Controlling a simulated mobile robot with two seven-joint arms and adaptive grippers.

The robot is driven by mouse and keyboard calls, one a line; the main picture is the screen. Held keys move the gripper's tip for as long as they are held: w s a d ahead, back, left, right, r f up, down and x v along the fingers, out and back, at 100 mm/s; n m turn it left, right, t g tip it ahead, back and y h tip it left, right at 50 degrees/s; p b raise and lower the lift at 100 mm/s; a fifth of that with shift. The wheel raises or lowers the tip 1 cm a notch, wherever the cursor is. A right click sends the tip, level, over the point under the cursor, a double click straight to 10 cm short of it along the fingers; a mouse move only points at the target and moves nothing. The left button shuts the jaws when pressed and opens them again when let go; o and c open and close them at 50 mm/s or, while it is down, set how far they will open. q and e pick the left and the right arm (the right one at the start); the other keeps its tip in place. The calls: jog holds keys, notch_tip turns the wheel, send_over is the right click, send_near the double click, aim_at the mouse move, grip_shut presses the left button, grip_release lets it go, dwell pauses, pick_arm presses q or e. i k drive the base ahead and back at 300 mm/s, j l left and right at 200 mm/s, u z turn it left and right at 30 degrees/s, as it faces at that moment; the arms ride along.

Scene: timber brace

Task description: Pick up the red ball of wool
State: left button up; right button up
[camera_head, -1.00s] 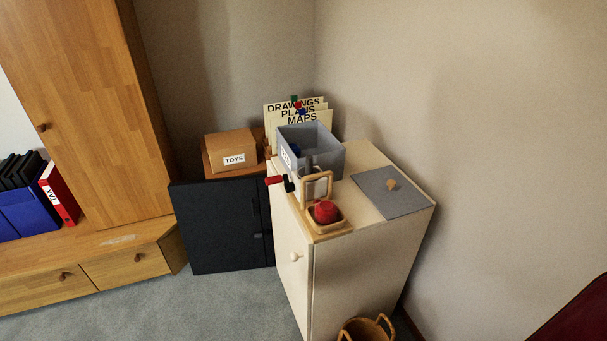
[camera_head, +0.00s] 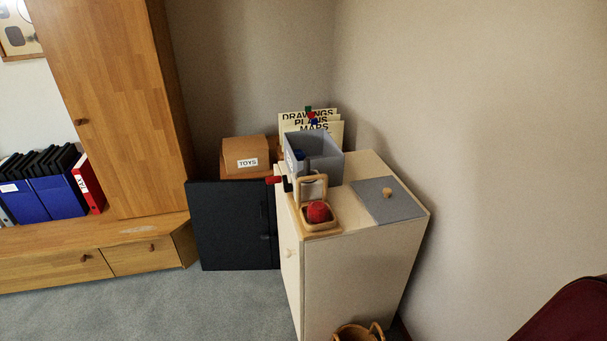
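The red ball of wool (camera_head: 318,211) sits in a small wooden tray (camera_head: 323,227) at the front left corner of the top of a cream cabinet (camera_head: 345,275). An upright wooden frame (camera_head: 312,180) stands right behind the ball, and a grey box stands farther back. Neither of my grippers is in the head view.
On the cabinet top are the grey box (camera_head: 327,169) and a grey panel with a wooden knob (camera_head: 396,206). A wicker basket (camera_head: 350,333) stands at the cabinet's foot. A black panel (camera_head: 225,225) stands to its left. Carpet (camera_head: 170,310) is clear at front left. A dark red piece (camera_head: 575,315) is at lower right.

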aim_at(317, 211)
jog(key=i+j, duration=0.3)
jog(key=j, duration=0.15)
jog(key=i+j, duration=0.3)
jog(key=j, duration=0.15)
jog(key=i+j+z, duration=0.2)
jog(key=j, duration=0.35)
jog(key=i+j+z, duration=0.15)
jog(key=i+j, duration=0.1)
jog(key=j, duration=0.05)
